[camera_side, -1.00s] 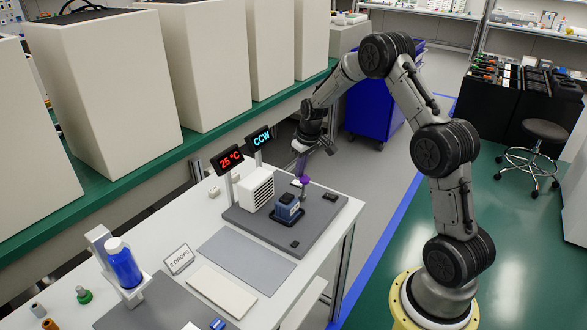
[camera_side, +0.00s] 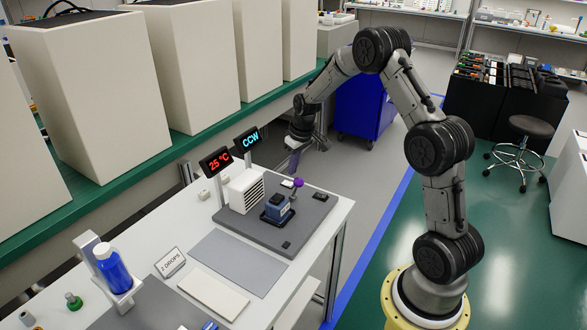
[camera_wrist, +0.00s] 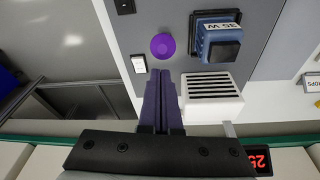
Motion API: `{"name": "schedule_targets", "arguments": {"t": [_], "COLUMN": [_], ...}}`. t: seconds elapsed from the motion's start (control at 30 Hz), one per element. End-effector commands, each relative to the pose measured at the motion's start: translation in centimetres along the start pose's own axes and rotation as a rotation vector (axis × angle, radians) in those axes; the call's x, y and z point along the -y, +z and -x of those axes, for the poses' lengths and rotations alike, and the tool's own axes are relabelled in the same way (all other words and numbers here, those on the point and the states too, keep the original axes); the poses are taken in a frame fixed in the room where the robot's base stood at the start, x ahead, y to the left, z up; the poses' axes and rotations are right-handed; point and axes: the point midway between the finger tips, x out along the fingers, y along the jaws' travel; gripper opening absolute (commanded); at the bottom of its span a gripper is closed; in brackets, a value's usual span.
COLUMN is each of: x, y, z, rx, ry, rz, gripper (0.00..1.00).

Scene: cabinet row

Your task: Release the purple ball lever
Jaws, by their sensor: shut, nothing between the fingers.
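The purple ball lever (camera_side: 298,183) stands on the grey base plate near the right end of the table. It also shows in the wrist view (camera_wrist: 163,46) as a round purple knob seen from above. My gripper (camera_side: 293,172) is above and close behind the lever in the side view. In the wrist view my gripper's fingers (camera_wrist: 161,78) are together and empty, pointing at the knob with a small visible gap. The lever's stem is mostly hidden under the ball.
A blue device (camera_side: 277,207) and a white vented box (camera_side: 246,190) stand beside the lever. Displays reading 25 °C (camera_side: 216,163) and CCW (camera_side: 247,141) rise behind. A white switch (camera_wrist: 139,64) lies near the fingers. A blue bottle (camera_side: 113,268) stands at lower left.

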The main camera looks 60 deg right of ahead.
Motion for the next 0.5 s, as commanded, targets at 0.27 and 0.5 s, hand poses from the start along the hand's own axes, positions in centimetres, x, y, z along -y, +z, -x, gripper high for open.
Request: {"name": "schedule_targets", "arguments": {"t": [0.27, 0.5], "x": [0.0, -0.1], "y": [-0.3, -3.1], "z": [0.1, 0.7], "rx": [0.0, -0.002], "ry": [0.0, 0.0], "rz": [0.0, 0.001], "gripper": [0.0, 0.0]}}
